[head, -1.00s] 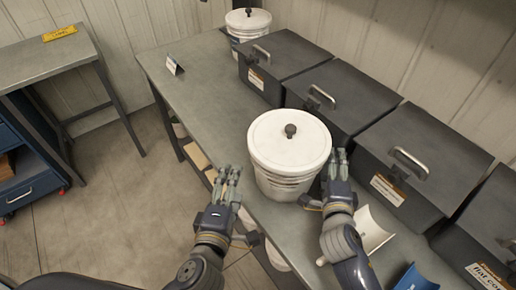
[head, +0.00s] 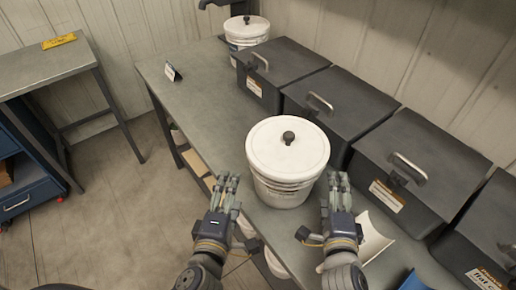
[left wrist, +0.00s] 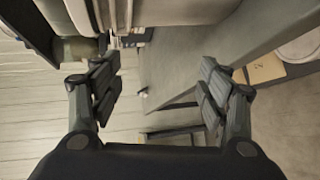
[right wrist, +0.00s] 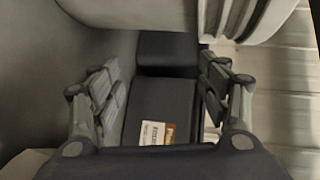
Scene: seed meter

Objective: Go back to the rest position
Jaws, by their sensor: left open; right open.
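My left gripper (head: 225,190) is open and empty in the head view, in front of the table edge and left of the white lidded bucket (head: 287,190). In the left wrist view, the left gripper's fingers (left wrist: 160,88) are spread with nothing between them. My right gripper (head: 338,190) is open and empty over the table, just right of and nearer than the bucket. In the right wrist view, its fingers (right wrist: 158,88) are apart, with dark bins beyond. The bucket stands upright on the table with its lid on; neither gripper holds it.
Dark lidded bins (head: 410,160) line the back of the grey table (head: 200,88). Another bucket (head: 246,32) stands at the far end, near a small card (head: 172,72). A white scoop (head: 374,238) and a blue scoop (head: 416,282) lie front right. A side table (head: 45,72) stands left.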

